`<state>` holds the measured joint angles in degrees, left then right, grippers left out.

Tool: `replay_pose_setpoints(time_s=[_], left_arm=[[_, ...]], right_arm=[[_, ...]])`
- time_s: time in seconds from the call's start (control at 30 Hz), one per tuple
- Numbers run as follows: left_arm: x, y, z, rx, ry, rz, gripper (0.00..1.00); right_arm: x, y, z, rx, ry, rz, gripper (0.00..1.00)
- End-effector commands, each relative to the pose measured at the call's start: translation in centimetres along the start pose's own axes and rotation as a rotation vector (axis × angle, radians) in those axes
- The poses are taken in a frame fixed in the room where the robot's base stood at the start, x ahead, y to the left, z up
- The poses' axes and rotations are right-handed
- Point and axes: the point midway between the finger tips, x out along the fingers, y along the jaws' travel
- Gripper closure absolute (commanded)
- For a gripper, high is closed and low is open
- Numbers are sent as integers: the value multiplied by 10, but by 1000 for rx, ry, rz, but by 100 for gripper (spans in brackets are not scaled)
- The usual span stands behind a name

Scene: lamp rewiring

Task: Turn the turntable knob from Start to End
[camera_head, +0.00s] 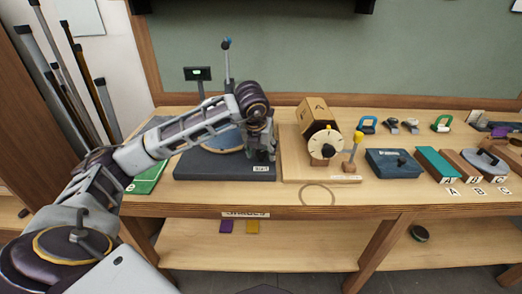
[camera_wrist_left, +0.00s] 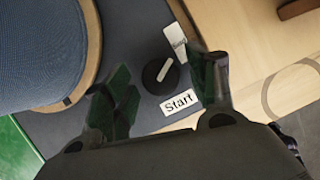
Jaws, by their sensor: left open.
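The turntable knob (camera_wrist_left: 160,74) is a small black disc with a white pointer bar, on the dark turntable base (camera_head: 190,172). In the left wrist view it lies between my left gripper's fingers (camera_wrist_left: 162,90), which are spread apart with green pads. The pointer slants up to the right. The Start label (camera_wrist_left: 177,103) is just below the knob and a second, hard-to-read label (camera_wrist_left: 178,45) is above it. The blue round platter (camera_wrist_left: 40,45) is to the left. In the head view my left gripper (camera_head: 262,150) hangs over the base's right side and hides the knob. My right gripper is out of view.
A wooden box with a cream dial (camera_head: 321,145) and a yellow-topped post (camera_head: 355,146) stand just right of the gripper. A thin pole (camera_head: 226,62) and small display (camera_head: 197,74) rise behind the turntable. A green board (camera_head: 147,178) lies left.

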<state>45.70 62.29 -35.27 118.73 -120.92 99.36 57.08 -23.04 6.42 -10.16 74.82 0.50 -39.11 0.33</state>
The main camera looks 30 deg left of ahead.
Motion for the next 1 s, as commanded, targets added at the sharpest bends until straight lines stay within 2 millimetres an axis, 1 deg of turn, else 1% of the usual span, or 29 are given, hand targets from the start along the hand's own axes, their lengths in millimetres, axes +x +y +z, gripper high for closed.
replay_pose_setpoints(time_s=[0.17,0.27,0.47,0.8,1.0], left_arm=[[-6,0,0,0,-1,0,43],[-14,0,1,0,-2,-1,43],[-39,0,1,0,-3,-1,43],[-88,0,1,0,-3,-2,43],[-109,0,1,-1,-2,-2,43]], right_arm=[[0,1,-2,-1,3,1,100],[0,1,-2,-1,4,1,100],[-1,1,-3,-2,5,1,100],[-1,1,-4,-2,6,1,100],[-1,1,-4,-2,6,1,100]])
